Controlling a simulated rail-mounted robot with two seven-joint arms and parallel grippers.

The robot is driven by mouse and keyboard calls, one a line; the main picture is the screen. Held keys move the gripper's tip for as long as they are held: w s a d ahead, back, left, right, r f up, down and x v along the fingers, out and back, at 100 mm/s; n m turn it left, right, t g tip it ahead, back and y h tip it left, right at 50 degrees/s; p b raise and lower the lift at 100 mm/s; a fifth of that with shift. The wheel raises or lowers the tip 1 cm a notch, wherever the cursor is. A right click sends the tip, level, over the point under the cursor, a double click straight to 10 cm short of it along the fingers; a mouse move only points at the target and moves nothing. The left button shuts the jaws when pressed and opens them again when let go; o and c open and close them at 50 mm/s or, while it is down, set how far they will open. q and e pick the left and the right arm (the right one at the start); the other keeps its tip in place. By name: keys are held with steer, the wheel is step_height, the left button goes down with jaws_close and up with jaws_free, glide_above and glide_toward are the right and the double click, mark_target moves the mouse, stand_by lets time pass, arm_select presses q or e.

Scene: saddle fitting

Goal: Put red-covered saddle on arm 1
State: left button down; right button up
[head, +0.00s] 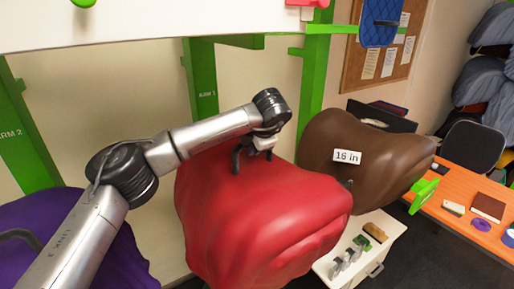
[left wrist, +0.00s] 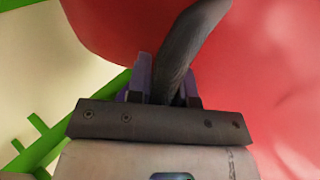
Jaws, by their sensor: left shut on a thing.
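The red-covered saddle (head: 265,220) is in the middle of the head view, in front of the green post marked ARM 1 (head: 203,85). My left gripper (head: 252,150) is at its top rear edge, shut on the saddle's dark curved handle (head: 237,160). In the left wrist view the handle (left wrist: 180,50) stands between the two fingers (left wrist: 162,85), with the red cover (left wrist: 270,50) behind it. The saddle's underside is hidden, so I cannot tell whether it touches any arm. My right gripper is not in view.
A brown saddle (head: 345,150) labelled 16 in sits close right of the red one. A purple-covered saddle (head: 110,250) is at left, near the ARM 2 post (head: 25,135). A white cabinet (head: 340,270) with small items stands low at right, before an orange desk (head: 470,185).

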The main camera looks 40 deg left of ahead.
arm_select(q)
steer(key=shift+w+a+r+p, duration=0.1)
steer(key=shift+w+a+p, duration=0.1)
steer(key=shift+a, duration=0.25)
steer(key=shift+w+a+r+p, duration=0.1)
steer(key=shift+w+a, duration=0.05)
steer(key=shift+a, duration=0.3)
steer(key=shift+a+f, duration=0.1)
steer(key=shift+a, duration=0.15)
steer(key=shift+d+f+b, duration=0.1)
steer(key=shift+f+b, duration=0.3)
steer(key=shift+f, duration=0.5)
steer(key=shift+w+f, duration=0.1)
steer(key=shift+f, duration=0.7)
